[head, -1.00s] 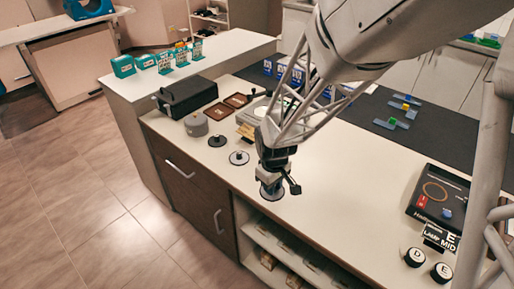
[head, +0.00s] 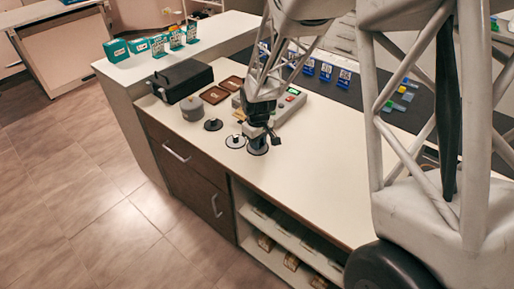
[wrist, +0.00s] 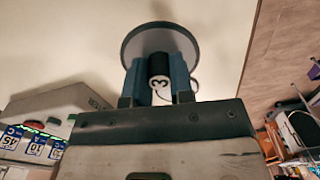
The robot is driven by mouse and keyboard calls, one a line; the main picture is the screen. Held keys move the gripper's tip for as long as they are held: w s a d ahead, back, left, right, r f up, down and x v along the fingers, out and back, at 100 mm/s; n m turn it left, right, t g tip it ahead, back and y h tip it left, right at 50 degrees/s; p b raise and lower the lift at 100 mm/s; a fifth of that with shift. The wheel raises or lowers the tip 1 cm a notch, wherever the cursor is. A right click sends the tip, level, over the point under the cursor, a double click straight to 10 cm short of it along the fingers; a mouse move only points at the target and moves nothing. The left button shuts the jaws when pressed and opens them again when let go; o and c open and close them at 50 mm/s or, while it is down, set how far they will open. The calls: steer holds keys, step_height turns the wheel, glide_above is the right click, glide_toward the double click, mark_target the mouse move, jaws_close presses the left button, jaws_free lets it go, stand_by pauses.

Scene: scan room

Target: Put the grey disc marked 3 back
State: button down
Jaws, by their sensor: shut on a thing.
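The grey disc marked 3 (wrist: 140,45) shows in the wrist view, with its black knob, which bears a white 3, between my gripper's blue fingers (wrist: 160,75). In the head view my gripper (head: 258,136) points down at the counter near its front edge, shut on the knob. The disc (head: 257,149) shows dark below it. I cannot tell whether it touches the counter. A pale disc with a black knob (head: 235,141) lies just left of it, and a dark disc with a knob (head: 213,124) lies farther back left.
A grey scale (head: 290,104) is behind my gripper. The counter (head: 310,165) is clear to the right. Blue number cards (head: 326,72) stand behind.

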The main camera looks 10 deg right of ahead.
steer(key=shift+w+f, duration=0.1)
steer(key=shift+w, duration=0.35)
steer(key=shift+f, duration=1.7)
steer(key=shift+f, duration=0.15)
steer(key=c, duration=1)
jaws_free()
step_height(320, 180, up, 11)
steer(key=shift+r, duration=0.65)
